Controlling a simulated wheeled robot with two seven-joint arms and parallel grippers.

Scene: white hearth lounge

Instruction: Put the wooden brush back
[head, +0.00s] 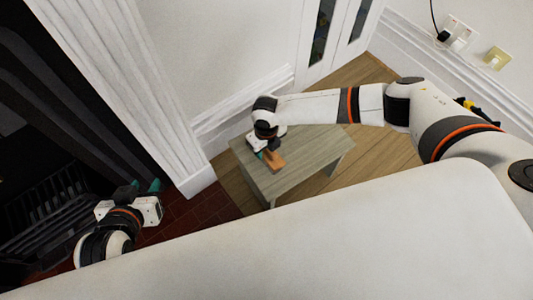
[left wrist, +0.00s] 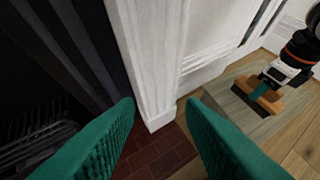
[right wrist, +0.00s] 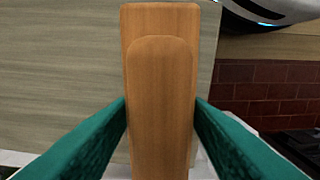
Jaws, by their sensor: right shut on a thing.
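The wooden brush (head: 276,161) is orange-brown and is at the small grey wooden table (head: 317,157). My right gripper (head: 262,153) is shut on it from above. In the right wrist view the brush (right wrist: 161,95) stands between the two green fingers, which touch its sides. In the left wrist view the brush (left wrist: 262,97) shows dark bristles pointing down at the tabletop (left wrist: 222,95); I cannot tell whether they touch it. My left gripper (head: 147,187) is open and empty beside the fireplace; its green fingers (left wrist: 160,128) stand wide apart.
The dark fireplace with a metal grate (head: 48,205) is at the left, behind a white surround (head: 130,95). Red hearth tiles (head: 195,213) lie before it. A large white surface (head: 330,245) fills the foreground. Wall sockets (head: 458,33) are at the top right. Wooden floor surrounds the table.

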